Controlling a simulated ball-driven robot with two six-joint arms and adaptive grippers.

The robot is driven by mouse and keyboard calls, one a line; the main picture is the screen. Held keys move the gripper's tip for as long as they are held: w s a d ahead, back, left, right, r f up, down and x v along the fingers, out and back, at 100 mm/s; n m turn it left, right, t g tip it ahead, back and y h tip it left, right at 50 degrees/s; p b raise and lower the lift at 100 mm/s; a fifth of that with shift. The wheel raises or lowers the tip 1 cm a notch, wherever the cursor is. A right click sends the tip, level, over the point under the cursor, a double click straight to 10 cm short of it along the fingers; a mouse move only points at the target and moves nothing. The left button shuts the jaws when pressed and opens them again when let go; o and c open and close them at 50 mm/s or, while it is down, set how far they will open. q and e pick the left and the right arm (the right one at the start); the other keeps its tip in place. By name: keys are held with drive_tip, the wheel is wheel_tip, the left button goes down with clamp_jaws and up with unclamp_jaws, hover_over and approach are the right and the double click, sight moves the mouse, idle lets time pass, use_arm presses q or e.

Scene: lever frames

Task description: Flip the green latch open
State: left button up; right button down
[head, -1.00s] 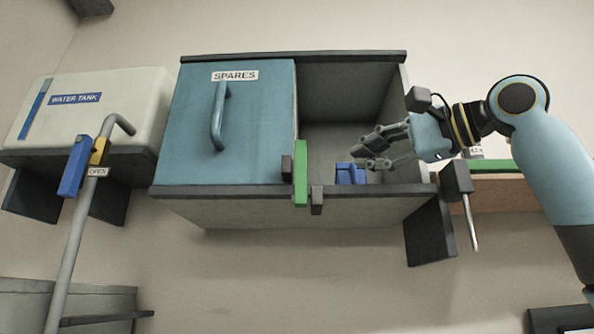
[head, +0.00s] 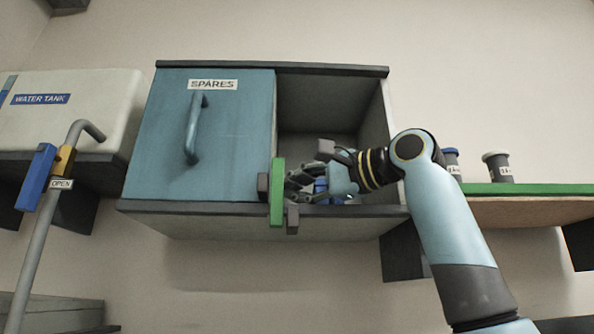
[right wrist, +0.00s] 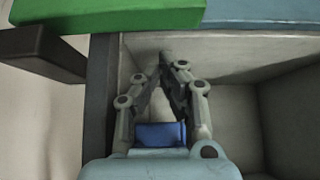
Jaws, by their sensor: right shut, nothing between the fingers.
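The green latch (head: 277,192) is an upright bar at the right edge of the blue SPARES door (head: 235,130), between two dark brackets. In the right wrist view the green latch (right wrist: 110,16) crosses the upper left. My right gripper (head: 290,186) is inside the open half of the cabinet, just right of the latch. In the wrist view the right gripper (right wrist: 167,62) has its fingertips together, empty, a little short of the latch. Whether they touch it cannot be told. My left gripper is not in view.
A blue block (right wrist: 160,134) lies in the cabinet (head: 330,105) under my right gripper. The cabinet's dark lower edge (head: 350,211) runs close below. A water tank (head: 75,110) with a pipe (head: 45,230) stands left. A green-topped shelf (head: 540,189) with dark jars is right.

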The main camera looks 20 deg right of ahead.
sight(277, 192)
drive_tip(key=s, duration=0.2)
drive_tip(key=s+a, duration=0.1)
drive_tip(key=s, duration=0.1)
drive_tip(key=shift+p, duration=0.35)
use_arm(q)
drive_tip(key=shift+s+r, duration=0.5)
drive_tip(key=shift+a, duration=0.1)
